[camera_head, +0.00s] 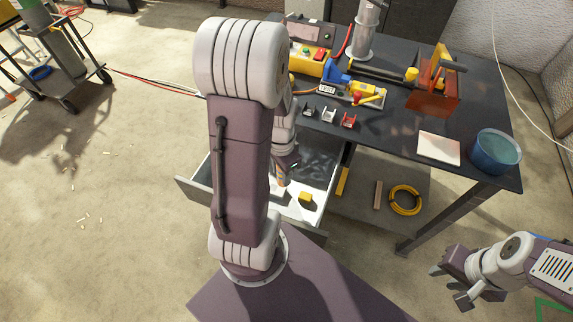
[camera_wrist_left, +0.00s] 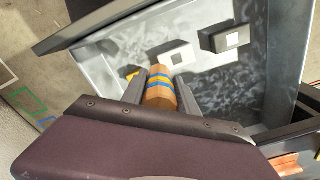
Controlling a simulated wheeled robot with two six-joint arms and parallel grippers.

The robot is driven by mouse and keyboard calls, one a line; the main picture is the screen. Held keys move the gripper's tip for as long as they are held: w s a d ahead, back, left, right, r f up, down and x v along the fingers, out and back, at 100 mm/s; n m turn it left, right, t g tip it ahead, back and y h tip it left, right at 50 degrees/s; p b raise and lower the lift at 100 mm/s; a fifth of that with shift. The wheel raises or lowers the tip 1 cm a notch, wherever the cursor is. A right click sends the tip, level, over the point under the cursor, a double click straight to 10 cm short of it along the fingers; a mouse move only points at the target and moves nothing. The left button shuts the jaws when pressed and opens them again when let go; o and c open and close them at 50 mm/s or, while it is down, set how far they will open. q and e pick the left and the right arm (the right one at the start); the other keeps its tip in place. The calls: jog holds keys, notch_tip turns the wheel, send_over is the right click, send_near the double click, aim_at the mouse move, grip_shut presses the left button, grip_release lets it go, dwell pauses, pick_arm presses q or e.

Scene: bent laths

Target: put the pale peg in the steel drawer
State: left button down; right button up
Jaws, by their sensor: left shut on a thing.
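The steel drawer (camera_head: 320,205) is pulled out under the workbench, and my left arm covers part of it in the head view. In the left wrist view the drawer (camera_wrist_left: 215,95) lies beyond the fingers. My left gripper (camera_wrist_left: 160,78) is shut on a wooden peg (camera_wrist_left: 160,97) with blue and yellow bands, which I take for the pale peg. The peg is over the drawer's inside; I cannot tell whether it touches the floor of it. My right gripper (camera_head: 451,286) is open and empty at the lower right, away from the bench.
Inside the drawer are a white block (camera_wrist_left: 176,53), a dark block (camera_wrist_left: 224,38) and a yellow piece (camera_head: 305,196). The bench top holds a red toolbox (camera_head: 433,95), a blue pot (camera_head: 495,152) and a pale pad (camera_head: 439,148). A yellow coil (camera_head: 405,200) lies on the lower shelf.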

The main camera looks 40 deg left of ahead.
pick_arm(q)
jog(key=w+f, duration=0.3)
jog(key=w+a+f+b, duration=0.1)
jog(key=w+f, duration=0.5)
jog(key=shift+a+b, duration=0.25)
jog(key=shift+b, duration=0.15)
jog(key=shift+f, duration=0.35)
jog(key=shift+r, duration=0.1)
jog(key=shift+f, duration=0.2)
jog(key=c, duration=0.9)
grip_release()
jog(key=shift+c, duration=0.2)
